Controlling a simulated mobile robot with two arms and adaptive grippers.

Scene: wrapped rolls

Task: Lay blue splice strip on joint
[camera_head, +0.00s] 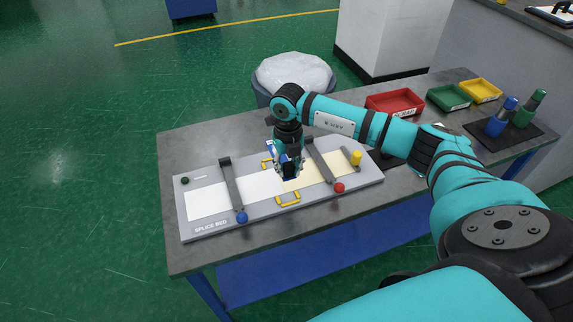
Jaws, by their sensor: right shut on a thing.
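The grey splice bed (225,228) lies on the table. A white sheet (207,204) covers its left part and a cream sheet (318,170) its right part. Their joint is near the middle, partly hidden under my right gripper. My right gripper (288,172) points down over this joint, shut on the blue splice strip (270,147). Only small blue parts of the strip show, and the fingers hide the rest. I cannot tell whether the strip touches the sheets. My left gripper is out of view.
Clamp bars with a blue knob (242,217) and a red knob (339,187) cross the bed. Yellow handles (288,200) flank the joint. Red (394,103), green (447,97) and yellow trays (481,90) stand at the back right. A lined bin (293,73) stands behind the table.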

